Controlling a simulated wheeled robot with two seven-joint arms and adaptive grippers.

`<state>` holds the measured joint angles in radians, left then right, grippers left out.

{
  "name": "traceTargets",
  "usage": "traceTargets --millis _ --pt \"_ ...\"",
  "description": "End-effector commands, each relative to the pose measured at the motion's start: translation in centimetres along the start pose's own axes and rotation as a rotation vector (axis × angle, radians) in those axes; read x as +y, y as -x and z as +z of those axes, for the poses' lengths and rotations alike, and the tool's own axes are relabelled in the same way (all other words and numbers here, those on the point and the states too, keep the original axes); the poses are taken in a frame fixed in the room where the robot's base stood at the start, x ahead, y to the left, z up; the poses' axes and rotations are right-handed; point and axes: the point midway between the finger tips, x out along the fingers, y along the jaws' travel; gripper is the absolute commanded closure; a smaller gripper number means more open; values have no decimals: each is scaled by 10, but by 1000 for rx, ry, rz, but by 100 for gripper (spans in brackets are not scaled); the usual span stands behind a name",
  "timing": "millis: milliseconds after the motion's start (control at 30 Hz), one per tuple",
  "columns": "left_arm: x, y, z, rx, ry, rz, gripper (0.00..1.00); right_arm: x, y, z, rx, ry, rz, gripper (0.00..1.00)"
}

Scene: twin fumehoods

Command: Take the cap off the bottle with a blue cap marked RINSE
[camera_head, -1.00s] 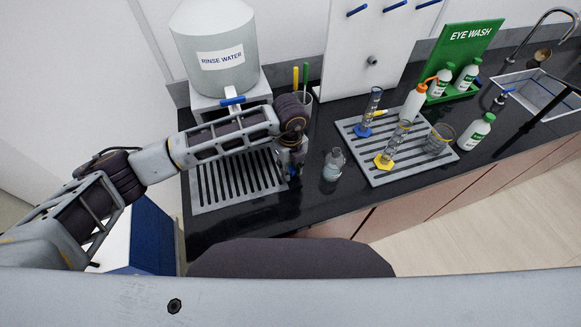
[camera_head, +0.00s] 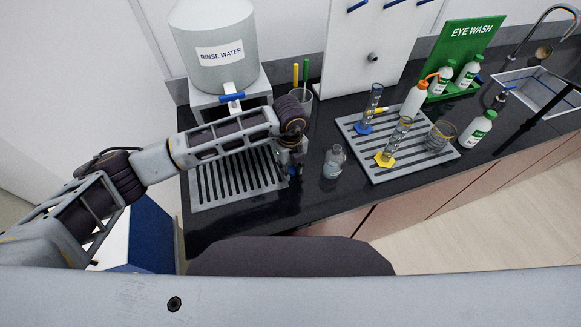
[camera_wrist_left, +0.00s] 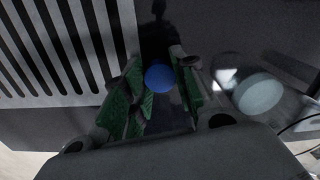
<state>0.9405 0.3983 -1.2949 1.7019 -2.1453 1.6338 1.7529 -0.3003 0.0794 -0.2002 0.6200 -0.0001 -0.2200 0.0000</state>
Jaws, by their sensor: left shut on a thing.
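A small clear bottle (camera_head: 333,162) stands upright on the black counter with no cap on its neck. It also shows right of the gripper in the wrist view (camera_wrist_left: 260,92); I cannot read its label. My left gripper (camera_head: 293,182) is just left of the bottle, pointing down and apart from it. In the wrist view my left gripper (camera_wrist_left: 166,90) has its green-padded fingers shut on a round blue cap (camera_wrist_left: 159,77). I cannot tell whether the cap touches the counter. My right gripper is not in view.
A slatted drain tray (camera_head: 212,194) lies left of the gripper, below the rinse water tank (camera_head: 214,50). A grey rack (camera_head: 384,176) with cylinders and a wash bottle (camera_head: 413,103) is to the right. The counter's front edge is close.

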Motion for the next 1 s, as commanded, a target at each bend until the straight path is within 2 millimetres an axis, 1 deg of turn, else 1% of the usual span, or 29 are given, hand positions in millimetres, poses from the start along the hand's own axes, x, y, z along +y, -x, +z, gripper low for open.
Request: traceTargets --millis 33,167,200,333,367,767,1000 --pt "1 -4 0 1 0 2 100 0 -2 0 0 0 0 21" --pt "1 -5 -1 2 0 4 100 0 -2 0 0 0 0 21" --pt "1 -5 -1 2 0 4 70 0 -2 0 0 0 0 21" --pt "2 -6 -1 3 0 6 53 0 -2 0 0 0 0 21" --pt "2 -6 -1 3 0 7 51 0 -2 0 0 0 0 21" --pt "2 -5 -1 2 0 5 51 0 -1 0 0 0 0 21" --pt "1 0 -1 2 0 4 51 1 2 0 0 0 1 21"
